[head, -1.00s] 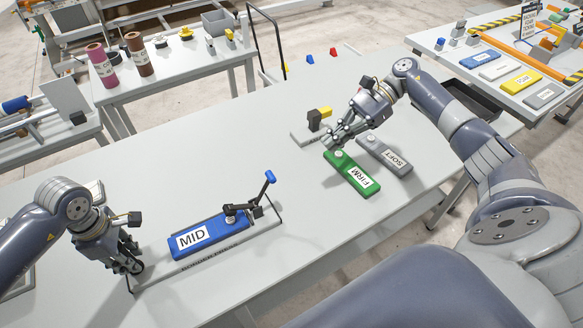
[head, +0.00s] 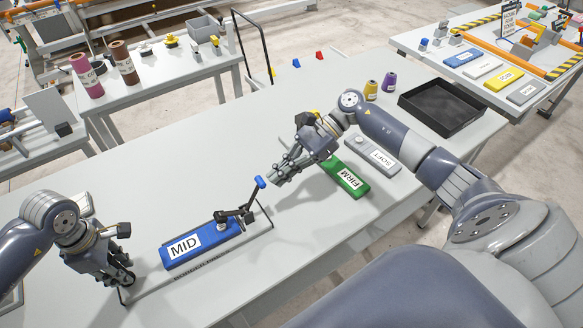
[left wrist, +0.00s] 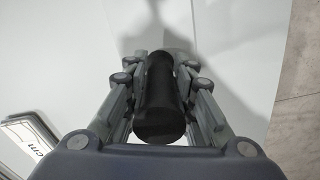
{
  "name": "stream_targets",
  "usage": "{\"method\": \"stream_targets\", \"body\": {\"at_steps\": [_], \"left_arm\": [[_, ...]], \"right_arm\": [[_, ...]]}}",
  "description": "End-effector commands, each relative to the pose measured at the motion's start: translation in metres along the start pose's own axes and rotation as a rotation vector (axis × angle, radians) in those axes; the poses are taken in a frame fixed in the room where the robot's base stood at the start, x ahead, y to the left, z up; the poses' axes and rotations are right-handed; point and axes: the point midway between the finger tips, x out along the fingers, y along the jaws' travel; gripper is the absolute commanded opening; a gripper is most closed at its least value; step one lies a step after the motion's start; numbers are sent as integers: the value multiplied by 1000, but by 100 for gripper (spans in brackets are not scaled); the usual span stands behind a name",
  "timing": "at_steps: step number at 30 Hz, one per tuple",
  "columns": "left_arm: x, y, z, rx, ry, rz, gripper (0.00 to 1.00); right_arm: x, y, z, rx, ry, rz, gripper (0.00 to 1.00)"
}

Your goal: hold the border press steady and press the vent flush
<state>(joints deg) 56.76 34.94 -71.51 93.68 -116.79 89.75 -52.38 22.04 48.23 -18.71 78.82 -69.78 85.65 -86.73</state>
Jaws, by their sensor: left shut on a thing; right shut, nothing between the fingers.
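The border press (head: 178,281) is a grey plate near the table's front edge. A blue block labelled MID (head: 205,250) lies on it. A small pale round knob (head: 221,227), perhaps the vent, stands at the block's right end under a dark clamp. The clamp's lever stands raised with a blue tip (head: 260,182). My left gripper (head: 123,279) is shut on the press's dark handle at its left end; this shows as a black cylinder (left wrist: 160,100) in the left wrist view. My right gripper (head: 279,178) is shut and empty, just right of the lever's tip.
A green FIRM block (head: 346,181) and a grey SOFT block (head: 376,155) lie beyond my right gripper. A black tray (head: 443,110) and two spools (head: 380,85) stand at the back right. The table between press and back edge is clear.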

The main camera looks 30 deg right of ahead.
Motion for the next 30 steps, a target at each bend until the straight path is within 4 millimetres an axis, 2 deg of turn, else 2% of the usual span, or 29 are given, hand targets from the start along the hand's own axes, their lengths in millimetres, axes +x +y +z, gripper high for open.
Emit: {"method": "stream_targets", "body": {"at_steps": [1, 13, 30], "left_arm": [[6, -4, 0, 1, 0, -13, 0], [6, -4, 0, 1, 1, -13, 0], [6, -4, 0, 1, 1, -13, 0]], "right_arm": [[2, 0, 0, 0, 0, 0, 0], [2, 0, 1, 1, 8, 1, 0], [4, 0, 12, -1, 167, 6, 0]]}}
